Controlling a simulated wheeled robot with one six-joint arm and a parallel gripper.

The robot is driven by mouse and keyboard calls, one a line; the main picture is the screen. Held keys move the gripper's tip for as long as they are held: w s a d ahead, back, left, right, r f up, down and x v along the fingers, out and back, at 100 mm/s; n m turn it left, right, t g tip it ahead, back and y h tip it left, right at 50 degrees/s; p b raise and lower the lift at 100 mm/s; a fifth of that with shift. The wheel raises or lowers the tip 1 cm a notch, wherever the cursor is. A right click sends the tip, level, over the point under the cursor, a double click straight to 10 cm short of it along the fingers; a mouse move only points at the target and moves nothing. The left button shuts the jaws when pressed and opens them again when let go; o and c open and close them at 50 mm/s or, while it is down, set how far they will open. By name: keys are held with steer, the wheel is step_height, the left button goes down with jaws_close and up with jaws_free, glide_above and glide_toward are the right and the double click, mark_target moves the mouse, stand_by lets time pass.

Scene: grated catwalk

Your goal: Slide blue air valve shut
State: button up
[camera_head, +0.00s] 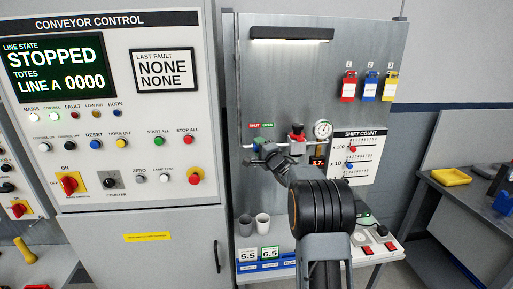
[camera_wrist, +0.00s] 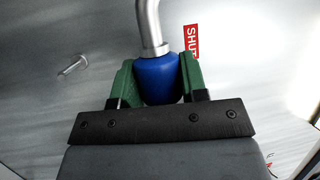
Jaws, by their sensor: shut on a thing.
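The blue air valve (camera_wrist: 158,80) is a rounded blue sleeve at the lower end of a bent metal pipe (camera_wrist: 150,25) in the wrist view. My gripper (camera_wrist: 158,72) has a green finger on each side of the sleeve and is shut on it. A red SHUT label (camera_wrist: 191,40) is just right of the pipe there. My gripper and arm hide most of the valve there.
A red-topped regulator (camera_head: 297,132) and a round gauge (camera_head: 323,129) sit right of my gripper. The conveyor control cabinet (camera_head: 120,225) stands on the left. Coloured lockout tags (camera_head: 369,88) hang upper right. Two cups (camera_head: 254,225) stand below. A metal peg (camera_wrist: 72,66) juts out left.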

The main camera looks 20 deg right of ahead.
steer(key=shift+a, duration=0.25)
steer(key=shift+d, duration=0.1)
steer(key=o, duration=0.9)
steer(key=shift+s, duration=0.1)
steer(key=s+b, duration=0.1)
steer(key=s, duration=0.3)
steer(key=s+d+f+b, duration=0.1)
steer(key=s, duration=0.4)
steer(key=s+f+b, duration=0.1)
steer(key=s, duration=0.3)
steer(key=shift+s+d, duration=0.2)
steer(key=shift+d, duration=0.2)
